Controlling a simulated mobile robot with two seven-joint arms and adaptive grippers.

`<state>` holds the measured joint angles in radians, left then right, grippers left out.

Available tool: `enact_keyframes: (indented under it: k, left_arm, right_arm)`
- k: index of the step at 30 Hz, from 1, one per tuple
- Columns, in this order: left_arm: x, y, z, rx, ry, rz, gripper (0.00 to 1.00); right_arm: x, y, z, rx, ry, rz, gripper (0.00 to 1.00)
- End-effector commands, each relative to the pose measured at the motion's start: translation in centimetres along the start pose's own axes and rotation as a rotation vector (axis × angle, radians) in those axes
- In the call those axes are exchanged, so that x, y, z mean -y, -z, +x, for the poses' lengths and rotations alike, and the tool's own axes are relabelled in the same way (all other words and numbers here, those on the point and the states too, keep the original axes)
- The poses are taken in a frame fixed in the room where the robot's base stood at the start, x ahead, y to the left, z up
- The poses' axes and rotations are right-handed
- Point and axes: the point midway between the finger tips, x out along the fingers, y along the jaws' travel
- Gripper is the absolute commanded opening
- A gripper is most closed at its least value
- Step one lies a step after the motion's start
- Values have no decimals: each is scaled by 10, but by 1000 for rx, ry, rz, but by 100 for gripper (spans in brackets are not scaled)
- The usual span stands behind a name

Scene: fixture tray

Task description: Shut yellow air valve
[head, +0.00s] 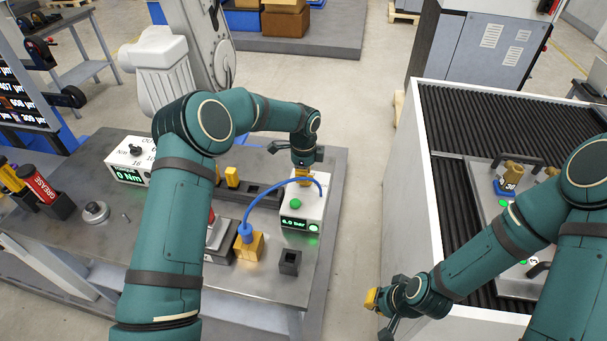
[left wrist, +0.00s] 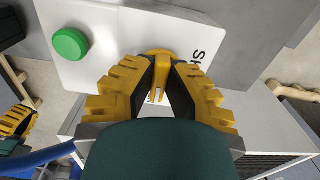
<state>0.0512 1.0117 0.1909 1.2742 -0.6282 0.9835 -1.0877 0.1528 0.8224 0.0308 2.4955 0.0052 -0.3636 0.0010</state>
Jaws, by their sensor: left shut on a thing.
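In the left wrist view, my left gripper (left wrist: 163,88) is shut on the yellow valve handle (left wrist: 161,68), on the white face beside partly hidden black letters. The valve is mostly covered by the gripper in the head view. My right gripper (head: 378,308) hangs between the bench and the white-walled station, away from the valve; its finger gap is unclear.
A blue hose (head: 283,187) arcs from the unit to a blue fitting on a brass-coloured block (head: 249,247). A small dark socket block (head: 290,262) stands in front. A torque tester (head: 127,163) and grease tube (head: 38,184) are at left. The white-walled station (head: 422,185) is at right.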

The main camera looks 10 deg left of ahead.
Motion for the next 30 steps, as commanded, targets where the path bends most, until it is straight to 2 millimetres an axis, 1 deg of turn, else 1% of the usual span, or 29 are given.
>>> enact_keyframes:
  k: [1,8,18,30]
  left_arm:
    - [-1,0,2,1,-2,-17,0]
    - [-2,0,3,1,-2,-168,0]
    - [-3,1,3,1,-3,-486,0]
    - [-5,3,3,2,-4,-867,0]
  right_arm:
    - [-1,0,2,0,0,0,0]
    - [-4,-1,12,0,-2,0,0]
    - [-9,-3,28,0,-5,0,0]
    - [-13,-5,39,0,-8,0,0]
